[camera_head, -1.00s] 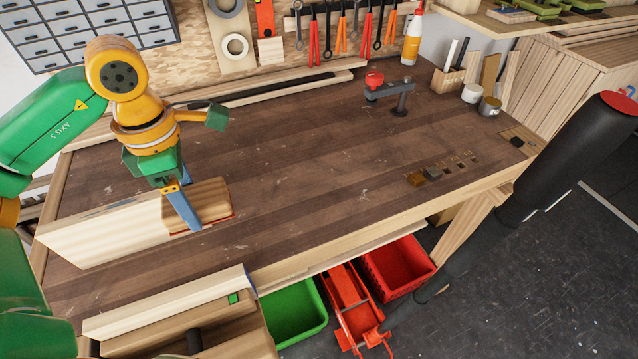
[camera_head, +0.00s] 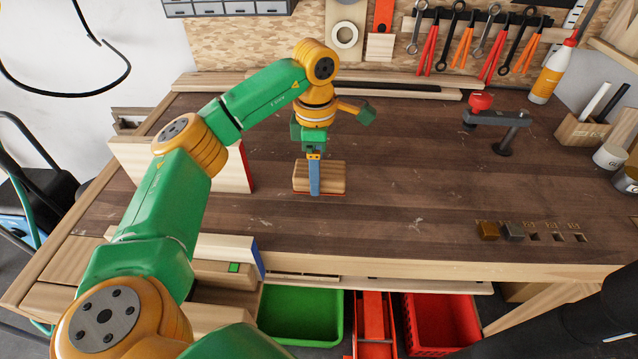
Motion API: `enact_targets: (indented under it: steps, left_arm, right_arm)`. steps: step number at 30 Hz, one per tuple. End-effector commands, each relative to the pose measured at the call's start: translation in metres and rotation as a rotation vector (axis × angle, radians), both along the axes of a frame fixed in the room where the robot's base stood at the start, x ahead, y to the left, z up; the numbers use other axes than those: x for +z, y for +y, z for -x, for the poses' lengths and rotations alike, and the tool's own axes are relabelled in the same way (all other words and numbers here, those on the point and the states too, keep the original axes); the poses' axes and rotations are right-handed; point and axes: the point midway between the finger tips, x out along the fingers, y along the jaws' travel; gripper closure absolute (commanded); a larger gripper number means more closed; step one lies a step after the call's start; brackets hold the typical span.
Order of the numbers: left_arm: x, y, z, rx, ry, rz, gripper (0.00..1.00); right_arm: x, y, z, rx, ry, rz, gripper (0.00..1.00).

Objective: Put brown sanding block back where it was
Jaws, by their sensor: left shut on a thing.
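The brown sanding block (camera_head: 333,177) is a wooden block with a thin red underside, near the middle of the workbench (camera_head: 400,190). My left gripper (camera_head: 315,178) points down and is shut on it. One blue finger shows on the block's near side; the other finger is hidden behind it. The block looks level, at or just above the bench top; I cannot tell whether it touches. My right gripper is not in view.
A pale board with a red end (camera_head: 243,168) stands left of the block, partly behind my left arm. A clamp with a red knob (camera_head: 481,102) is at the back right. Small cubes (camera_head: 487,231) and slots lie front right. The bench between is clear.

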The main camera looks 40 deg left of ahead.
Motion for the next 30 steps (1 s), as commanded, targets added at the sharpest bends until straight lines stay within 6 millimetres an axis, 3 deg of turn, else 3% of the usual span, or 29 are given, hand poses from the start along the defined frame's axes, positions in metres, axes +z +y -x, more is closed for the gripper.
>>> enact_targets:
  steps: [6,17,18,20,30]
  left_arm:
    - [-0.033,-0.001,-0.004,0.001,0.002,-0.003,0.78]
    - [-0.041,-0.001,-0.004,0.001,-0.001,-0.002,0.78]
    - [-0.039,-0.001,-0.004,0.001,-0.001,-0.002,0.15]
    - [-0.039,-0.001,-0.004,0.001,-0.001,-0.002,0.00]
    - [-0.029,-0.001,-0.005,0.001,-0.004,0.000,0.00]
  right_arm:
    - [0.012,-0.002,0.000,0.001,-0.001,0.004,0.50]
    - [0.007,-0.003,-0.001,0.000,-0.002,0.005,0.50]
    - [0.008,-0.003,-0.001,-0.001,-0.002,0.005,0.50]
    - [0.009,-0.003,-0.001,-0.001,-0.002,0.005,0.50]
    - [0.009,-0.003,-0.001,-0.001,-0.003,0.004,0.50]
